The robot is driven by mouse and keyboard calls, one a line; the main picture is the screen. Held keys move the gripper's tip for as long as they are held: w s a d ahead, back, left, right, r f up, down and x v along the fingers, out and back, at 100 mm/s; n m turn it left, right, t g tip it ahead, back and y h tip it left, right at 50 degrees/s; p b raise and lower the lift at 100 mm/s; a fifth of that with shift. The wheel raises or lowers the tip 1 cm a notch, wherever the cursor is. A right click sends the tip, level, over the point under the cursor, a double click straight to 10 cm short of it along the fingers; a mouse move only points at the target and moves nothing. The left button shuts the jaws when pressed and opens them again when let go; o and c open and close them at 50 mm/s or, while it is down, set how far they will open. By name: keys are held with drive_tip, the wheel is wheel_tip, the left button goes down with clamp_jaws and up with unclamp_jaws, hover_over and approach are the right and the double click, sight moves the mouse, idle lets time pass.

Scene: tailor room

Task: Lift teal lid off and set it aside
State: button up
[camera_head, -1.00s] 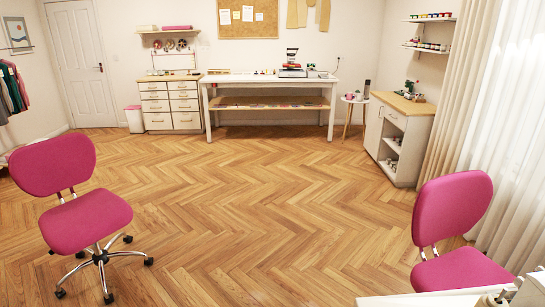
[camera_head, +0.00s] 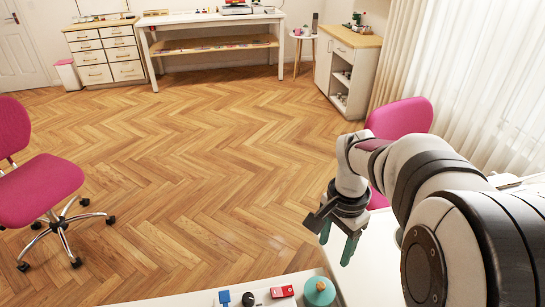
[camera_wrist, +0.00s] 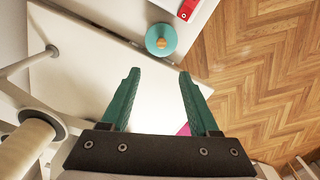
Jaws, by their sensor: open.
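The teal lid (camera_head: 319,291) is round with a small tan knob on top. In the head view it sits at the bottom edge, on the near white table; what it covers cannot be made out. It also shows in the wrist view (camera_wrist: 161,41), ahead of my fingers near the top. My gripper (camera_head: 338,240) is open and empty, with its teal fingers pointing down. It is above and beyond the lid in the head view, apart from it. In the wrist view both fingers (camera_wrist: 155,90) stand wide apart with nothing between them.
A red item (camera_head: 282,291) lies just left of the lid, with a dark rounded item (camera_head: 249,299) and a blue item (camera_head: 224,297) farther left. The white tabletop (camera_head: 180,301) is cut off below. Pink chairs (camera_head: 40,190) (camera_head: 402,118) stand left and right on the wooden floor.

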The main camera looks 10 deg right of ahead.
sight(321, 285)
drive_tip(key=f, duration=0.9)
drive_tip(key=a+f, duration=0.1)
drive_tip(key=f, duration=0.4)
drive_tip(key=shift+f, duration=0.2)
clamp_jaws()
